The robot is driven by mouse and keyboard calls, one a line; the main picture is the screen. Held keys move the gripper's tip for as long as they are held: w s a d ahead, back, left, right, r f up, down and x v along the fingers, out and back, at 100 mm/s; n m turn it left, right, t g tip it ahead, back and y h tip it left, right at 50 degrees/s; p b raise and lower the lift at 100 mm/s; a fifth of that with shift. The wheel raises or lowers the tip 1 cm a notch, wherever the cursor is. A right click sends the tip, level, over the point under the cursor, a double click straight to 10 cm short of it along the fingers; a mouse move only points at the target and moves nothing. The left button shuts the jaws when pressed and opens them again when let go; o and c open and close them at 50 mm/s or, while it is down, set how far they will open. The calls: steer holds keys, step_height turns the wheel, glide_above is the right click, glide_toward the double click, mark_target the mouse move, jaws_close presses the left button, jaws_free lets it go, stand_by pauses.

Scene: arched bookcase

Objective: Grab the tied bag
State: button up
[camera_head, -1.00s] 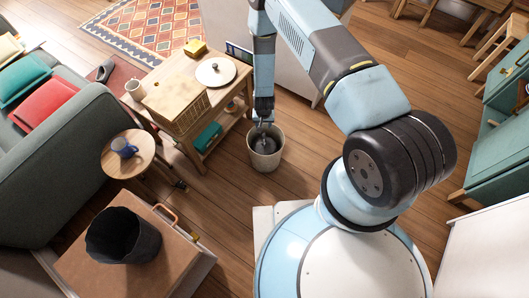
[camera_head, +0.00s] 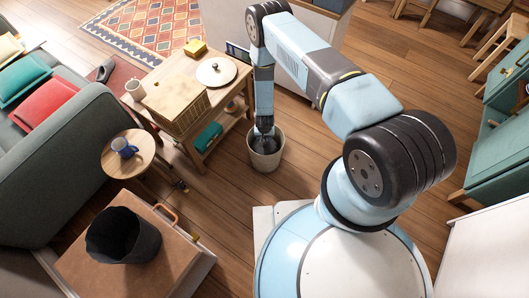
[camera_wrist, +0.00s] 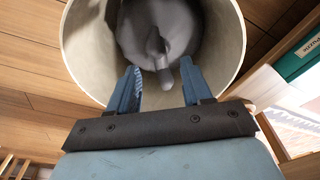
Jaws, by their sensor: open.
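The tied bag (camera_wrist: 160,30) is dark grey with a knotted neck that sticks up toward the camera. It sits inside a pale round bin (camera_wrist: 82,52) in the wrist view. In the head view the bin (camera_head: 277,160) stands on the floor beside the wooden shelf table, and the bag inside is mostly hidden by my gripper. My gripper (camera_wrist: 161,76) is open, its two blue fingers at the bin's mouth, one on each side of the bag's knot. In the head view my gripper (camera_head: 264,140) points down into the bin.
The wooden shelf table (camera_head: 205,130) stands close left of the bin, carrying a box, a plate and a mug. A dark open bin (camera_head: 123,236) stands on a brown case (camera_head: 180,255) at lower left. Bare wood floor lies right of the pale bin.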

mark_target(264, 140)
steer(key=shift+w+f, duration=0.15)
steer(key=shift+f, duration=1.15)
steer(key=shift+w+f, duration=0.15)
steer(key=shift+f, duration=1.1)
steer(key=shift+c, duration=0.4)
jaws_close()
